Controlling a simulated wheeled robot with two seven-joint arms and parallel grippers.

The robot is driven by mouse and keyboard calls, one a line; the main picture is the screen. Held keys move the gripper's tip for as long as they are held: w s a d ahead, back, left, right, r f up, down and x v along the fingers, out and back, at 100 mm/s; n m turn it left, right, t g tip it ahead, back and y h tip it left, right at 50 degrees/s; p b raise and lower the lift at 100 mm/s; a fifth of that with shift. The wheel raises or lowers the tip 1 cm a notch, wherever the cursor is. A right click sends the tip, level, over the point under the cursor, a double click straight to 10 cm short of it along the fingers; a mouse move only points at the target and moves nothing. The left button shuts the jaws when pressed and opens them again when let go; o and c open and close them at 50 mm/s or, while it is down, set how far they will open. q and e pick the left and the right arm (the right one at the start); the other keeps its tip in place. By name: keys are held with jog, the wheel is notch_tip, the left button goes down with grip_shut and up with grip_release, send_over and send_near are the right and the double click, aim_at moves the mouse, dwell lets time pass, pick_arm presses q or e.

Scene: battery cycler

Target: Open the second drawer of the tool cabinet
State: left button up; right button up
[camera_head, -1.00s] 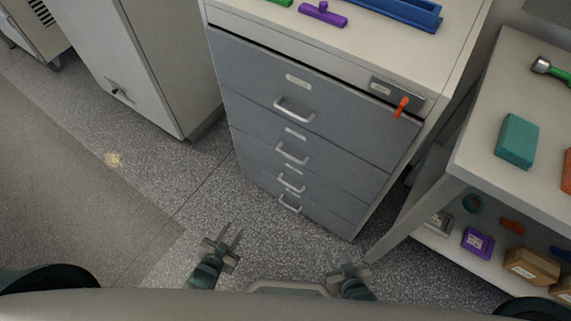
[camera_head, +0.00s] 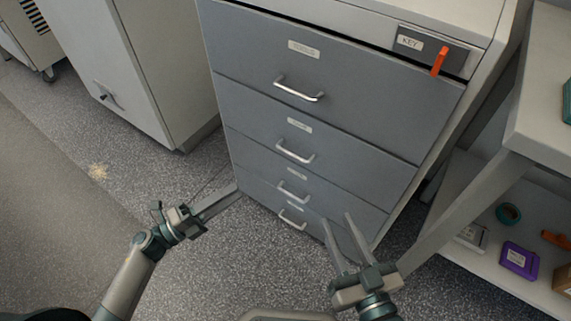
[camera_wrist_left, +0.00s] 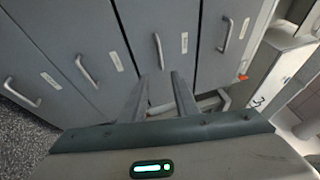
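The tool cabinet has a grey front with several shut drawers. The top drawer (camera_head: 350,85) and the second drawer (camera_head: 340,145) each have a silver handle. The second drawer's handle (camera_head: 295,152) also shows in the left wrist view (camera_wrist_left: 159,50), ahead of the fingers and roughly in line with the gap between them. My left gripper (camera_head: 233,191) is open and empty, low and left of the handles in the head view; its fingers show apart in the left wrist view (camera_wrist_left: 160,78). My right gripper (camera_head: 337,217) is open and empty, right of the lowest handle (camera_head: 291,221).
A bench with a lower shelf (camera_head: 490,260) stands close on the right, holding a purple box (camera_head: 519,260). A light cabinet (camera_head: 140,70) stands left.

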dwell(0.3)
pick_arm(q)
jog(key=x, duration=1.7)
jog(key=shift+w+d, duration=0.15)
jog(key=shift+w, duration=0.05)
jog(key=shift+r, duration=0.1)
grip_shut()
